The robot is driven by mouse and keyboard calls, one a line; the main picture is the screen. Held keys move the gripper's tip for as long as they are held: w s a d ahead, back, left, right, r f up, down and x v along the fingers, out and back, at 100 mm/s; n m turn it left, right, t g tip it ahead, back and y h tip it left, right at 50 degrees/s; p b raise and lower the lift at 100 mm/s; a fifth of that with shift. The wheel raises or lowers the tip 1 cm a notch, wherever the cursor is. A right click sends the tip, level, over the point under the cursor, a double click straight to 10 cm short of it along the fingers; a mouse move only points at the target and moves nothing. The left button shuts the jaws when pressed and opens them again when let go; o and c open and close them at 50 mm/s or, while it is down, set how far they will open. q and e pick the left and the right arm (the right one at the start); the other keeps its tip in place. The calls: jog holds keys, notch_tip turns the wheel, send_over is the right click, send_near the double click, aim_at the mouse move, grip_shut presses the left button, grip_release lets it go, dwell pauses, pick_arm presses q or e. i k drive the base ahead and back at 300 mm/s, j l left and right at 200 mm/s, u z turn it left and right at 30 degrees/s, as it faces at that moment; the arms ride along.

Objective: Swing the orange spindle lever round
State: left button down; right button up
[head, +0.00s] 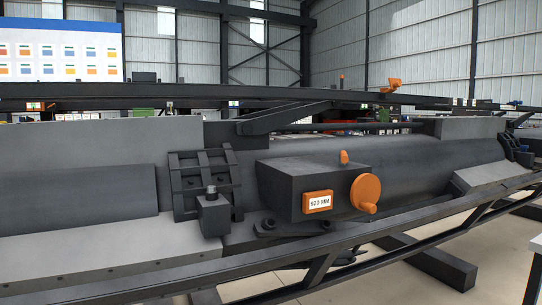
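A dark grey box (300,180) sits on the machine at the centre of the head view. A small upright orange lever-like piece (344,157) stands at the box's top right edge. An orange round handwheel (364,190) with a short knob at its lower edge is on the box's right face. I cannot tell for certain which of these orange parts is the spindle lever. Neither of my grippers shows in the head view.
An orange-framed label reading "920 MM" (318,202) is on the box's front. A dark rail (200,268) runs across in front of the machine. A small dark block (213,215) stands left of the box. Another orange part (391,86) sits on the beam behind.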

aim_at(343, 160)
jog(key=i+l+u, duration=0.1)
jog(key=l+u, duration=0.25)
jog(key=l, duration=0.15)
jog(key=l+u, duration=0.35)
jog(key=l, duration=0.15)
jog(key=l+u, duration=0.3)
jog(key=l, duration=0.2)
